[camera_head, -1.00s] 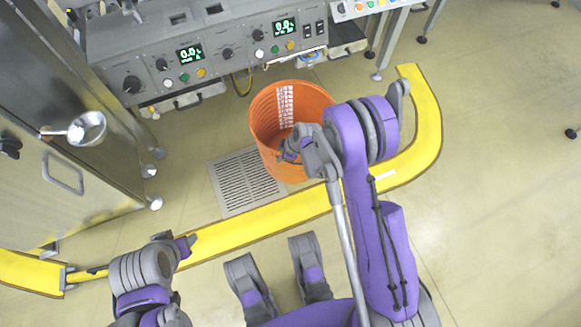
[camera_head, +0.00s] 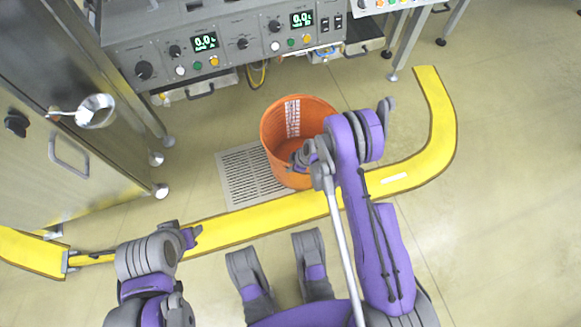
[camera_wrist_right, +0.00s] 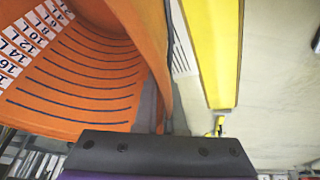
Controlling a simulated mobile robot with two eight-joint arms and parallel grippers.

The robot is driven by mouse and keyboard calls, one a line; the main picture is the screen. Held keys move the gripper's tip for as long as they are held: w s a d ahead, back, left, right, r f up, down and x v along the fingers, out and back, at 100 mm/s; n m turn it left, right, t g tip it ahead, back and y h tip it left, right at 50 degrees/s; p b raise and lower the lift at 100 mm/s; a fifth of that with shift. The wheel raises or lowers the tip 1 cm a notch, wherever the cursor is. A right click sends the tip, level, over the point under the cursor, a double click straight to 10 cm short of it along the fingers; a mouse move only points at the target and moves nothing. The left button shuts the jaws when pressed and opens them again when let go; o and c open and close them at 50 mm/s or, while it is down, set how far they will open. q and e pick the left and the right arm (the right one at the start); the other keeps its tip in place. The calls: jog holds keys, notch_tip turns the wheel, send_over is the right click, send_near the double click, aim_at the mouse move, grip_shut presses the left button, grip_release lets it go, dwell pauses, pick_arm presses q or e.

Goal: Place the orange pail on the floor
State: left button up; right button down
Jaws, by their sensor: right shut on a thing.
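The orange pail (camera_head: 283,118) is upright, mouth up, over or on the floor between the grey floor grate and the yellow stripe. A white volume scale runs down its inner wall. My right gripper (camera_head: 300,158) is shut on its near rim. In the right wrist view the pail wall (camera_wrist_right: 85,75) fills the left side, with the scale at the far left. I cannot tell whether its base touches the floor (camera_head: 500,190). My left gripper (camera_head: 190,238) is empty above the yellow stripe, apart from the pail; its jaw opening is unclear.
A console (camera_head: 225,45) with dials and displays stands behind the pail. A steel cabinet (camera_head: 60,150) is at the left. The yellow stripe (camera_head: 275,215) curves up at the right. The floor grate (camera_head: 245,175) is left of the pail. Floor at right is clear.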

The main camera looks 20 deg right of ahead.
jog(key=c, duration=1)
grip_release()
